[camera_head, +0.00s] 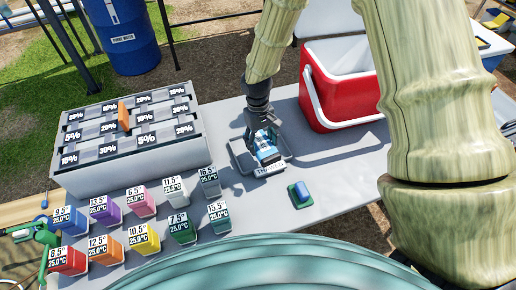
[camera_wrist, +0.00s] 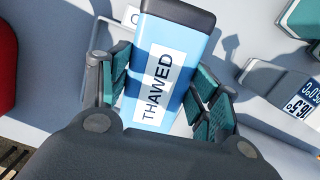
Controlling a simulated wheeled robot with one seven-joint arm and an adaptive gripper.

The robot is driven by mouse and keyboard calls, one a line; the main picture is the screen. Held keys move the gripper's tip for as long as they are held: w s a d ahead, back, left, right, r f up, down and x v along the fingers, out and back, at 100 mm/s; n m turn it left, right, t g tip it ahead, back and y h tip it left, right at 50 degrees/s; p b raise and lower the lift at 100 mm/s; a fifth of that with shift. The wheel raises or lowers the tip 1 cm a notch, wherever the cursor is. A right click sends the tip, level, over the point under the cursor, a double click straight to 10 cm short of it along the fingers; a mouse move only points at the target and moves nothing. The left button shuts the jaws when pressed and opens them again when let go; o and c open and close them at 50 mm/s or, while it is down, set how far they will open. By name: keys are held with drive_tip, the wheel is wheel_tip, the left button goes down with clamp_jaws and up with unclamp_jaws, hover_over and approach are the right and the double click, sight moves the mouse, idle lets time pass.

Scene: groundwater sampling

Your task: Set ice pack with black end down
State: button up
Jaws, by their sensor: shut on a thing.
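The ice pack (camera_head: 267,152) is light blue with a white label. In the wrist view the ice pack (camera_wrist: 168,45) reads "THAWED", and its black end (camera_wrist: 180,13) points to the top of the picture. My gripper (camera_head: 262,138) is shut on the pack, with teal-padded fingers on both sides in the wrist view (camera_wrist: 160,92). In the head view the pack is over or in a shallow grey tray (camera_head: 238,155) with a white label at its front edge. Whether the pack touches the tray floor, I cannot tell.
A red cooler (camera_head: 342,95) with a white handle stands right of the tray. A blue block on a green base (camera_head: 300,194) lies in front. Several coloured labelled boxes (camera_head: 181,228) and a grey rack (camera_head: 140,165) with percentage labels are to the left. Bare table (camera_head: 345,175) shows at right.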

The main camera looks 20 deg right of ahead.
sight(259, 136)
drive_tip(key=n+b, duration=0.1)
drive_tip(key=w+n+b, duration=0.1)
drive_tip(key=n+b, duration=0.1)
drive_tip(key=shift+w+f, duration=0.25)
drive_tip(key=shift+f, duration=0.05)
drive_tip(key=n+b, duration=0.1)
drive_tip(key=w+n+b, duration=0.1)
drive_tip(key=n+b, duration=0.1)
drive_tip(key=shift+w+h, duration=0.3)
drive_tip(key=shift+h, duration=0.1)
drive_tip(key=shift+w+d+r+n+t+b, duration=0.1)
drive_tip(key=shift+w+n+t+b, duration=0.15)
drive_tip(key=shift+n+b, duration=0.55)
drive_tip(key=n+b, duration=0.1)
drive_tip(key=b, duration=0.1)
drive_tip(key=w+n+b, duration=0.1)
drive_tip(key=n+b, duration=0.1)
drive_tip(key=r+n+t+b, duration=0.1)
drive_tip(key=n+b, duration=0.1)
drive_tip(key=shift+w+d+h, duration=0.2)
drive_tip(key=shift+h, duration=0.1)
drive_tip(key=n+b, duration=0.1)
drive_tip(key=n, duration=0.1)
drive_tip(key=r+n+b, duration=0.1)
drive_tip(key=b, duration=0.1)
drive_tip(key=shift+w+d+n+t, duration=0.1)
drive_tip(key=shift+w+n+t, duration=0.15)
drive_tip(key=shift+n, duration=0.15)
drive_tip(key=shift+f+b, duration=0.4)
drive_tip(key=shift+f, duration=4.45)
